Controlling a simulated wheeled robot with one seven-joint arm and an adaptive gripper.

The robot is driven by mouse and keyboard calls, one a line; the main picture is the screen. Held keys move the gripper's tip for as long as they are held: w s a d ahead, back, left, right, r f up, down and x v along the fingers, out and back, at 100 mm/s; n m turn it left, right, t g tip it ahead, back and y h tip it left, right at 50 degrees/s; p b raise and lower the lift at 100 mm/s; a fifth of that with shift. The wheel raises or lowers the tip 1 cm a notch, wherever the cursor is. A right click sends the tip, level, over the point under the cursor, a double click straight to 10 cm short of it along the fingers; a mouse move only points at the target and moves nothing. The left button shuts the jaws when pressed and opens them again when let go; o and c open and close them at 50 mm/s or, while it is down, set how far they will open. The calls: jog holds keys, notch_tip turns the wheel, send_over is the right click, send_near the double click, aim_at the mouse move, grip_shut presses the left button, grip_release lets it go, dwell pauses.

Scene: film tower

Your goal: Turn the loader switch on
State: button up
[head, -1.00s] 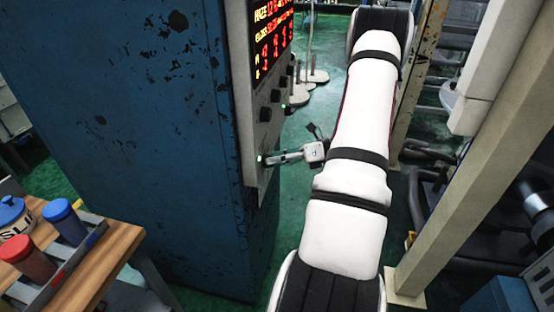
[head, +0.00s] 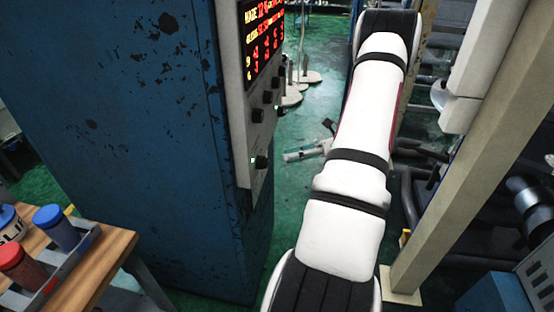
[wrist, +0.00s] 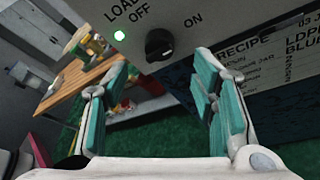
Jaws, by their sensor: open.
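The loader switch is a black rotary knob (wrist: 159,45) on a grey panel, low in the head view's panel (head: 261,162). In the wrist view it sits between the labels OFF and ON, under a partly cut-off label starting "LOA". A faint light mark shows on the knob, but I cannot tell surely which label it points to. In the head view my gripper (head: 287,156) stands clear of the panel.
The panel is on a blue cabinet (head: 110,130) and has more black knobs and a red-digit display (head: 264,38) above. A beige post (head: 480,150) stands right of my arm.

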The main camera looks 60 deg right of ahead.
jog(key=v, duration=0.5)
jog(key=shift+s, duration=0.1)
dwell(0.5)
